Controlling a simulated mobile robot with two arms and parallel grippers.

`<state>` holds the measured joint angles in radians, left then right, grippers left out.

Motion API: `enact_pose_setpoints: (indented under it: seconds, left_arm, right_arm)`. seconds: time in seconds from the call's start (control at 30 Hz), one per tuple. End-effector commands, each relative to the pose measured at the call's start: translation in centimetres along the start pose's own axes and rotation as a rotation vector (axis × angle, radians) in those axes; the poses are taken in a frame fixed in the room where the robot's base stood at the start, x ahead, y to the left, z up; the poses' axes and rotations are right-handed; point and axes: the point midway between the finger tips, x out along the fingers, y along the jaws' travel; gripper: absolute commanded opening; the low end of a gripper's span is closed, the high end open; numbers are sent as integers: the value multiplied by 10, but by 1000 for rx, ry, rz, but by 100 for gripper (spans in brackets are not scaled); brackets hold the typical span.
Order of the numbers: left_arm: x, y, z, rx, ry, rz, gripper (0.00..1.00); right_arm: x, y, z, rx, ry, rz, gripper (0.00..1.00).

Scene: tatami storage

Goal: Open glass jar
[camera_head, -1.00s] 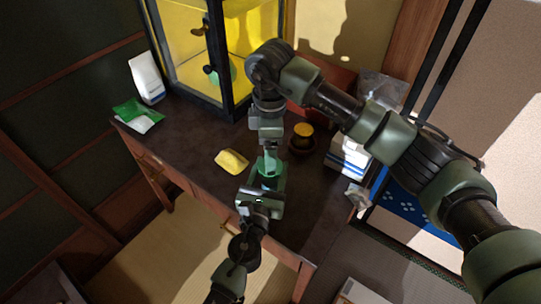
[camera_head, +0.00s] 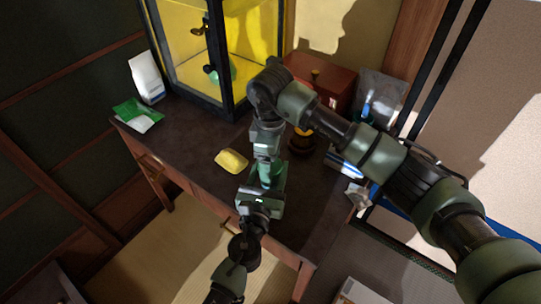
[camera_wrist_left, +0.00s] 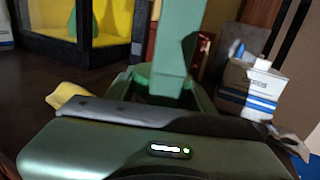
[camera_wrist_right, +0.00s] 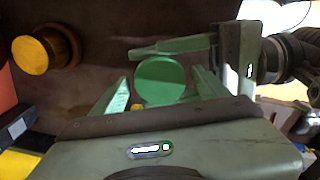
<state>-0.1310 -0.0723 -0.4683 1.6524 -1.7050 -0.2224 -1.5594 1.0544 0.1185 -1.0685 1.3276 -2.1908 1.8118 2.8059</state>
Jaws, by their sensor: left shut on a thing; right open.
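The jar's round green lid (camera_wrist_right: 160,80) shows in the right wrist view; the glass body below it is hidden. In the head view my grippers cover the jar near the table's front edge. My left gripper (camera_head: 266,187) comes in from the front and is shut on the jar. My right gripper (camera_wrist_right: 160,92) points down from above, open, with one finger on each side of the lid. Whether its fingers touch the lid I cannot tell. In the left wrist view a green right finger stands upright in front of the palm.
A dark pot with an orange top (camera_head: 302,141) stands to the right, near a white-and-blue box (camera_wrist_left: 250,90). A glass case (camera_head: 190,60) and red box (camera_head: 325,80) stand behind.

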Motion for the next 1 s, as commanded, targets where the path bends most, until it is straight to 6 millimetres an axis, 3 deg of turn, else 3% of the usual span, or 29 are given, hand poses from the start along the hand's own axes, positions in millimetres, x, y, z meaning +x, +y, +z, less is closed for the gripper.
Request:
enact_pose_setpoints:
  seconds: [0.2,0.4,0.47,0.73,1.0]
  left_arm:
    - [0,0,0,0,0,1,0]
    - [0,0,0,0,0,1,0]
    - [0,0,0,0,0,1,0]
    - [0,0,0,0,0,1,0]
    - [0,-1,0,0,0,-2,0]
  right_arm:
    - [0,0,0,0,0,0,75]
    - [0,0,0,-1,0,0,20]
    - [0,0,0,-1,0,0,7]
    - [0,0,0,-22,0,1,6]
    - [0,0,0,-290,0,2,9]
